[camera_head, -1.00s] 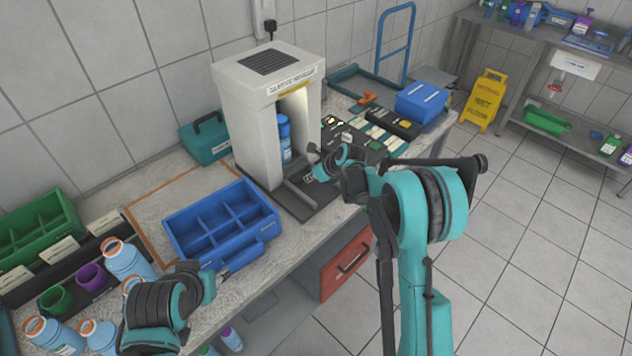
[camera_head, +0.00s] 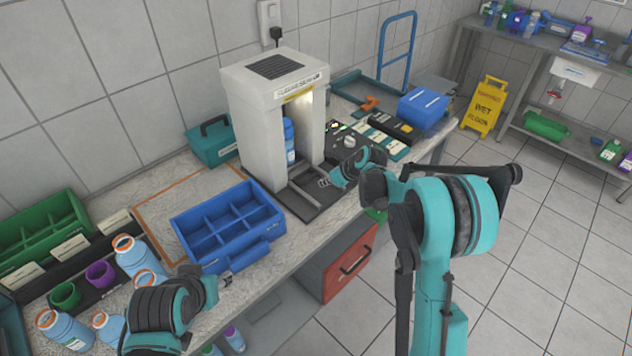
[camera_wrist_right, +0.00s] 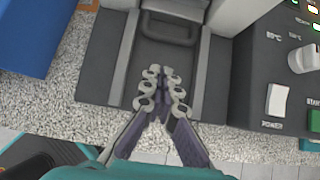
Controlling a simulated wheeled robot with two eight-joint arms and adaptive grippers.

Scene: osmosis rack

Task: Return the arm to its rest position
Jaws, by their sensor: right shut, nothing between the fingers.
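My right gripper (camera_head: 326,182) is shut and empty, just in front of the white cabinet-like machine (camera_head: 247,118), over its dark base. In the right wrist view the right gripper (camera_wrist_right: 163,85) has its fingers together above the machine's dark tray (camera_wrist_right: 165,62). A blue bottle (camera_head: 289,142) stands inside the machine's lit opening. My left gripper (camera_head: 226,281) is at the lower left, near the front of the blue divided crate (camera_head: 243,252); its fingertips are too small to tell open from shut.
Light-blue bottles with orange rims (camera_head: 132,257) stand at the left, near a green crate (camera_head: 42,232). A control panel with a POWER switch (camera_wrist_right: 277,99) is right of the machine. A blue box (camera_head: 423,108) stands farther right. A yellow wet-floor sign (camera_head: 485,107) stands on the floor.

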